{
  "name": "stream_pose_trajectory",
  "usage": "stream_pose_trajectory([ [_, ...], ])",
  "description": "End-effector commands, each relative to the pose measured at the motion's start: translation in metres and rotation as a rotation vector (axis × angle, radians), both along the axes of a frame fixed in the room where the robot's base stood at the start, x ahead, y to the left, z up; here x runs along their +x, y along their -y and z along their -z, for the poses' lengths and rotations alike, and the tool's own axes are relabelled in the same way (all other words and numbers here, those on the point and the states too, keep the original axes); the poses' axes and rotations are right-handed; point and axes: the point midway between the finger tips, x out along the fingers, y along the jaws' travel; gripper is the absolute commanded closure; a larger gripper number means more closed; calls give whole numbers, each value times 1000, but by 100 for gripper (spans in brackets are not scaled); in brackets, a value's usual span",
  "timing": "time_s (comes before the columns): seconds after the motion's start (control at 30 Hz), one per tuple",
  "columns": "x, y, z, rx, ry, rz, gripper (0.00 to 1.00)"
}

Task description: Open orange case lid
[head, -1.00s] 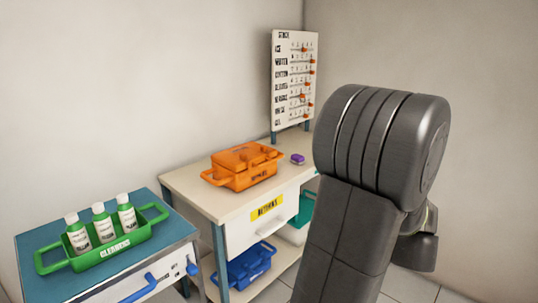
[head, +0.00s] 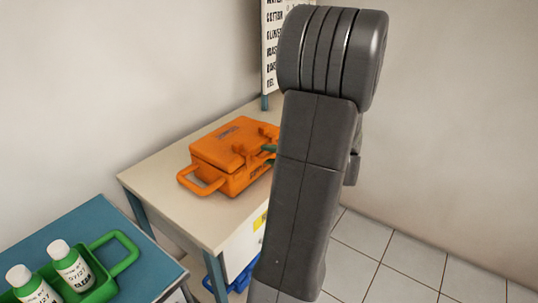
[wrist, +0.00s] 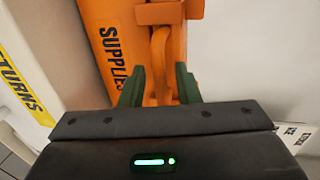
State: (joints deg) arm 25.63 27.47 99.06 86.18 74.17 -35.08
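The orange case (head: 222,152) sits on the cream-topped table, with its lid (head: 232,138) down and a loop handle at its left end. In the wrist view, the front of the case (wrist: 106,30) carries the word SUPPLIES, and an orange latch or handle piece (wrist: 160,60) sticks out toward me. My gripper (wrist: 160,84) has its two green fingers apart, one on each side of that piece, with narrow gaps showing. In the head view, my gripper (head: 268,150) is at the case's front right, mostly hidden behind my arm.
The cream table (head: 160,190) has bare top to the left of the case. A blue-topped cart (head: 85,225) with a green caddy (head: 124,254) of white-capped bottles stands at lower left. A label board (head: 273,50) rises behind. A yellow RETURNS label (wrist: 22,72) shows on the table front.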

Motion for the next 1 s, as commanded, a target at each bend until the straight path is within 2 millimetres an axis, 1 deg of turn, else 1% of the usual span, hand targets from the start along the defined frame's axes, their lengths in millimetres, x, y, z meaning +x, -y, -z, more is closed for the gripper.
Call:
stream_pose_trajectory([
  [0.13,5,-7,2,0,0,0,71],
  [0.4,5,-7,2,0,0,1,71],
  [0.43,5,-7,2,0,0,1,75],
  [0.47,5,-7,2,0,0,1,81],
  [0.5,5,-7,2,0,0,1,88],
  [0.57,5,-7,2,0,0,1,100],
  [0.87,5,-7,0,-5,-2,0,100],
  [1.0,6,-8,-7,-22,-15,0,100],
])
